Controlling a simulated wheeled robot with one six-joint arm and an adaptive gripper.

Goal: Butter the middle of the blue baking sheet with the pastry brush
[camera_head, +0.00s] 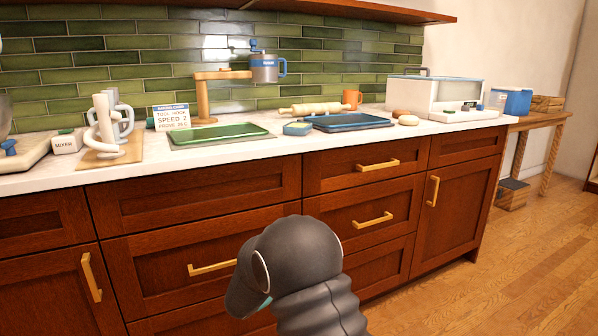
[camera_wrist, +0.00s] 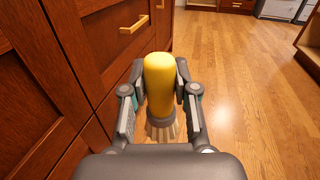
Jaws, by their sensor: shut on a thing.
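The blue baking sheet (camera_head: 348,122) lies on the white counter in the head view, right of the green sheet (camera_head: 215,134). In the wrist view, my gripper (camera_wrist: 161,108) is shut on the pastry brush by its yellow handle (camera_wrist: 160,78). The brush's pale bristles point down toward the floor. The gripper is low in front of the cabinet doors, away from the baking sheet. In the head view my arm shows in front of the drawers, and its fingers and the brush are hidden there. A small blue dish (camera_head: 297,128) stands at the left edge of the blue sheet.
A rolling pin (camera_head: 317,108) lies behind the blue sheet, with an orange mug (camera_head: 352,98) behind it. Bread-coloured lumps (camera_head: 408,120) and a white box (camera_head: 435,95) stand to the right. The counter edge and drawer handles (camera_head: 373,219) lie between my arm and the sheet. The wooden floor (camera_wrist: 240,90) is clear.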

